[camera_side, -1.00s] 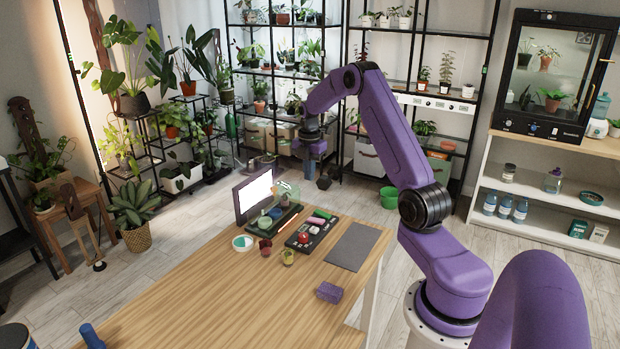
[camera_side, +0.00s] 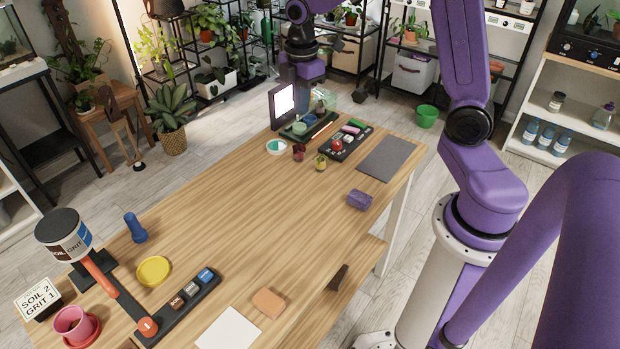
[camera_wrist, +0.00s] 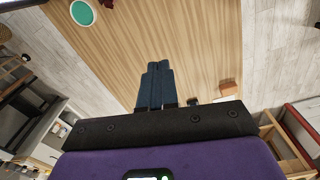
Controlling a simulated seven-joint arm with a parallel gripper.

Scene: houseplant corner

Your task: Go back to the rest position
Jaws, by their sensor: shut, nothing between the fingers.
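My purple arm hangs over the far end of the wooden table (camera_side: 215,215) in the side view. My gripper (camera_side: 309,84) is small there, above and just right of the upright screen, and its fingertips are hard to make out. In the wrist view my gripper (camera_wrist: 153,68) has its two dark blue fingers together with nothing between them. They stand clear in front of the table top. No marked rest position shows in either view.
Near my gripper stand the screen (camera_side: 283,103), a black tray with a red item (camera_side: 336,144), and a white-and-teal dish (camera_side: 276,146). A grey mat (camera_side: 386,158) and purple block (camera_side: 359,199) lie to the right. The table's middle is clear. Plant shelves stand behind.

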